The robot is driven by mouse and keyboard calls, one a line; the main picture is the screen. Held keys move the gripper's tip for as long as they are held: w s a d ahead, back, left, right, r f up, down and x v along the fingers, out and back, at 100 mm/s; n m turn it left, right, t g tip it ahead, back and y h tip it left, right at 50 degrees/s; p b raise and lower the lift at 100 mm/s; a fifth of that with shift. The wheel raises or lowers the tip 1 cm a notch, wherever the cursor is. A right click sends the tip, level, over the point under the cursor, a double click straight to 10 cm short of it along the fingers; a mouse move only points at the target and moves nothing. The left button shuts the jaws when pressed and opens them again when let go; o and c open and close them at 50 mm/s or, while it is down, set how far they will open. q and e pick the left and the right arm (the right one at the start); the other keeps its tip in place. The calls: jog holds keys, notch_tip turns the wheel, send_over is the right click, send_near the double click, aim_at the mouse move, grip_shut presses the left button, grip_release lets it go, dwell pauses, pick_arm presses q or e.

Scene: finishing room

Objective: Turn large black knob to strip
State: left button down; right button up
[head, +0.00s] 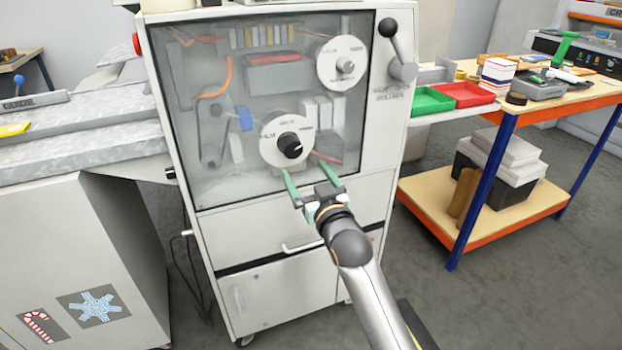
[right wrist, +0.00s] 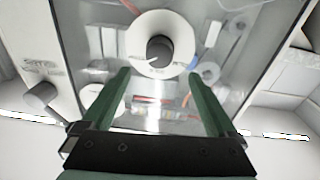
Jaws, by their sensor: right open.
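The large black knob (head: 290,146) sits in the middle of a white round dial (head: 270,151) on the glass front of a white cabinet. The dial has printed words too small to read for certain. My right gripper (head: 313,177) is open and empty, just below and in front of the dial. In the right wrist view, the black knob (right wrist: 159,50) shows ahead, beyond and between the two green fingers (right wrist: 163,85), apart from them. A pale mark shows on the knob's face. My left gripper is not in the head view.
A smaller pale knob (head: 345,65) on another white dial is up and to the right. A black-balled lever (head: 388,28) is at the cabinet's upper right. A workbench with red (head: 466,94) and green trays (head: 430,101) stands right; a grey machine table (head: 80,138) stands left.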

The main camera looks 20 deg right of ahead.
jog(key=shift+s, duration=1.2)
jog(key=shift+f, duration=0.1)
